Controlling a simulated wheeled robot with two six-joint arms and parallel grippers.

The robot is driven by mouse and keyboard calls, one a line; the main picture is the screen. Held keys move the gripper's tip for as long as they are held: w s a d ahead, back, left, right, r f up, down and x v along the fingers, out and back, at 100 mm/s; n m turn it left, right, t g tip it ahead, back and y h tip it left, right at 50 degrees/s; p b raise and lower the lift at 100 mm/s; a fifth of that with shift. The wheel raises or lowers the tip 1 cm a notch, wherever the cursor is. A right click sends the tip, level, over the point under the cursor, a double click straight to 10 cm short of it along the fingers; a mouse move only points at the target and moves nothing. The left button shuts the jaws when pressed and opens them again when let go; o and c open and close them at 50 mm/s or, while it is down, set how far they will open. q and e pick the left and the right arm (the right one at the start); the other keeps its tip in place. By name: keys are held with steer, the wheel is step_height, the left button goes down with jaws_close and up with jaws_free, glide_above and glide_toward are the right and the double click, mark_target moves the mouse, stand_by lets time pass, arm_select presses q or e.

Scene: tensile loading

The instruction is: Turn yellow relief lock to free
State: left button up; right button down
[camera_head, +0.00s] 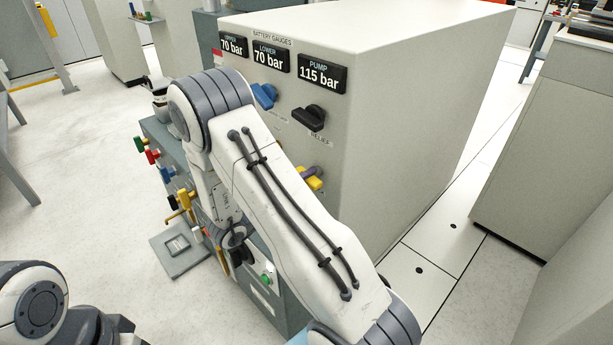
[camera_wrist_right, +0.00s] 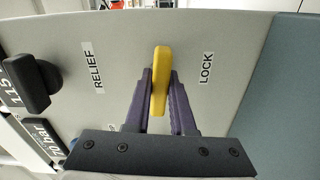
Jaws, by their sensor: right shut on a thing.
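The yellow relief lock (camera_wrist_right: 160,82) is a flat bar handle on the light grey panel, beside the printed word LOCK. In the right wrist view its long side runs up and down the picture, across the line from RELIEF to LOCK. My right gripper (camera_wrist_right: 160,95) is shut on it, with a purple finger on each side. In the head view the lock (camera_head: 314,184) shows only partly behind my right arm, with a bit of purple finger at it. Of my left arm only links show at the lower left; its gripper is out of view.
A black relief knob (camera_head: 308,117) and a blue knob (camera_head: 264,95) sit above the lock. Gauges read 70, 70 and 115 bar, the last on the pump display (camera_head: 321,73). A lower grey unit with coloured handles (camera_head: 152,156) stands left. Floor is clear right of the cabinet.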

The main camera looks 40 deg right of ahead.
steer(key=m+p, duration=0.2)
steer(key=m, duration=0.1)
steer(key=shift+r, duration=0.1)
steer(key=m+p, duration=0.1)
steer(key=m, duration=0.4)
steer(key=shift+p, duration=0.3)
steer(key=m, duration=0.8)
steer(key=shift+m, duration=0.6)
steer(key=c, duration=0.8)
jaws_free()
steer(key=shift+o, duration=0.2)
steer(key=a+p, duration=0.1)
steer(key=a, duration=0.9)
steer(key=shift+s+a, duration=0.25)
steer(key=shift+s, duration=0.2)
